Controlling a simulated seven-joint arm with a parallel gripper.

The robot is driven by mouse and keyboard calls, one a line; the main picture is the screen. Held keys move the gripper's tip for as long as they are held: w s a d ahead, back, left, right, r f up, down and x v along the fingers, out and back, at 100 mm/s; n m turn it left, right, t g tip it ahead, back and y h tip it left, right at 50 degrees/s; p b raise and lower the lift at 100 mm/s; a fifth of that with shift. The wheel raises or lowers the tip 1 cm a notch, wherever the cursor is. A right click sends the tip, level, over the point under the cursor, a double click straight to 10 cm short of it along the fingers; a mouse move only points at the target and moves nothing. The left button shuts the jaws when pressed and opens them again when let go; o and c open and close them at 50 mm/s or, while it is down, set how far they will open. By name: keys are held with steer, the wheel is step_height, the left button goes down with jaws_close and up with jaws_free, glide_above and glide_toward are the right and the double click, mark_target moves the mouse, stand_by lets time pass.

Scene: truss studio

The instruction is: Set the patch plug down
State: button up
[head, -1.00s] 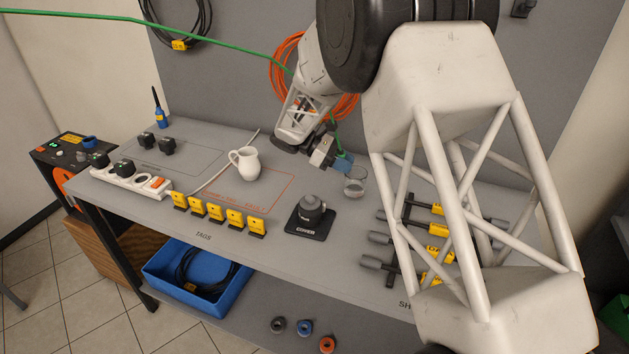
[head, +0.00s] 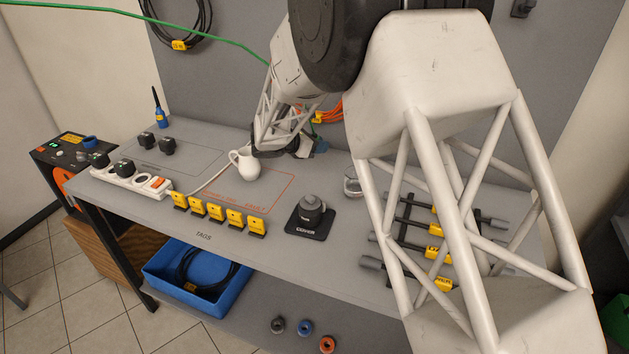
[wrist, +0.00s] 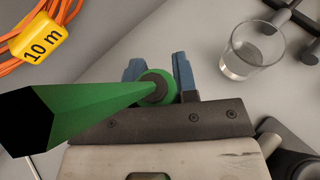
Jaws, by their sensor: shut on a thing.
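The patch plug (wrist: 152,88) shows in the wrist view as a round green end with a dark centre, between the blue fingers of my gripper (wrist: 158,76). Its green cable (wrist: 85,98) runs from it toward the camera. My gripper is shut on the plug. In the head view my gripper (head: 319,147) is over the back of the grey bench (head: 270,270), right of the white jug. The plug is hidden there, and the green cable (head: 190,38) comes in from the upper left and passes behind my arm. The height above the bench is hard to tell.
A white jug (head: 246,163) stands left of my gripper, inside a red-outlined area. A clear glass (head: 351,187) stands to the right. A black device (head: 311,212) and several yellow tags (head: 216,211) stand in front. An orange cable coil (wrist: 20,32) hangs behind.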

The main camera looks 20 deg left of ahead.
steer(key=shift+f, duration=0.1)
glide_above(318, 178)
steer(key=shift+d+f, duration=0.1)
steer(key=shift+f, duration=2.95)
steer(key=shift+f, duration=1.85)
steer(key=shift+f, duration=0.15)
steer(key=o, duration=0.9)
steer(key=shift+r, duration=0.2)
steer(key=v, duration=1.2)
